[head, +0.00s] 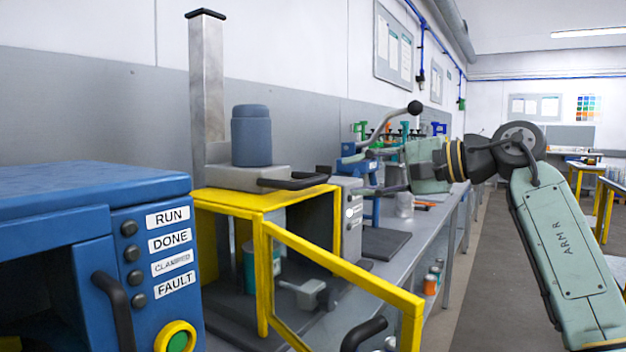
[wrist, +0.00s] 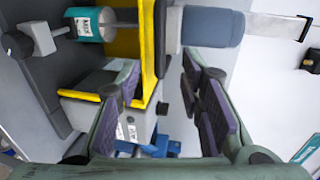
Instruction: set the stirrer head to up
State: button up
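The stirrer head (head: 232,178) is a grey block carrying a blue-grey motor cylinder (head: 251,136), with a black handle (head: 300,180) on its front. It sits low on a silver post (head: 207,90), just above the yellow guard frame (head: 270,201). The motor also shows sideways in the wrist view (wrist: 212,27), with the post at its right. My gripper (head: 378,172) is to the right of the handle, apart from it. In the wrist view my gripper (wrist: 163,80) is open, its purple-padded fingers apart with nothing held between them.
A yellow door frame (head: 345,268) stands open in front of the guard. A teal can (wrist: 90,24) is inside the guard. A blue cabinet (head: 90,240) with labelled lamps stands at the left. More bench equipment lies behind my gripper; the aisle at right is clear.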

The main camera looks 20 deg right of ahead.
aim_at(316, 181)
jog(key=p+x, duration=0.1)
jog(key=x, duration=0.8)
jog(key=shift+w+a, duration=0.25)
jog(key=shift+c, duration=0.6)
grip_shut()
